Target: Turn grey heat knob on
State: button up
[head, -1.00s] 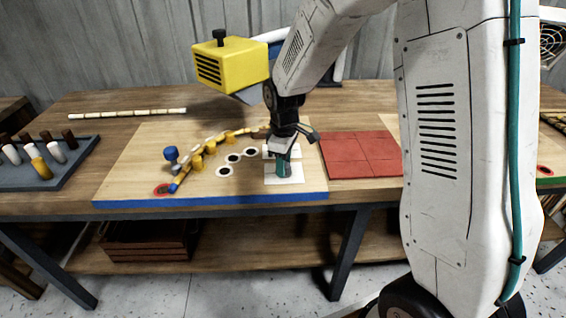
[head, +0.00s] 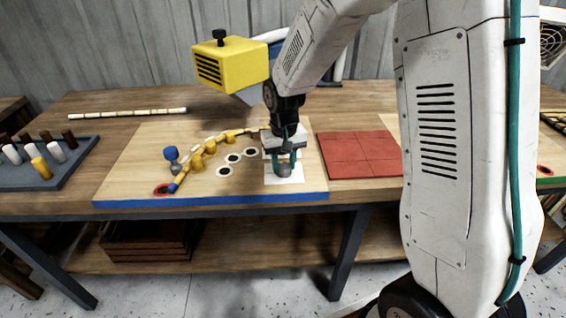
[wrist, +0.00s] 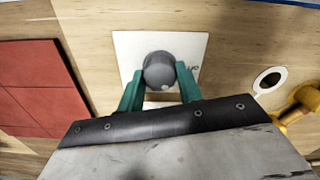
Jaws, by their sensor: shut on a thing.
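The grey heat knob (head: 284,168) is a small round knob on a white plate (head: 296,178) at the right part of the blue-edged wooden board. In the wrist view the knob (wrist: 159,70) sits between the two green fingers of my gripper (wrist: 160,80), on the white plate (wrist: 127,45), which has partly hidden dark lettering. My gripper (head: 283,163) reaches down from above and is shut on the knob, one finger at each side. A pale mark shows on the knob's rim on the near side in the wrist view.
Left of the knob, a bent rattan strip (head: 215,144) runs past yellow pegs (head: 197,162) and a blue clamp (head: 171,155). White rings (head: 233,158) lie between. A yellow heater box (head: 229,62) stands behind.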

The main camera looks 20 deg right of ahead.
aim_at(283, 165)
jog(key=m, duration=0.5)
jog(key=shift+w+r+m, duration=0.1)
jog(key=shift+m, duration=0.2)
dwell(0.4)
jog(key=o, duration=1)
notch_tip(283, 165, up, 8)
jog(key=shift+f, duration=0.1)
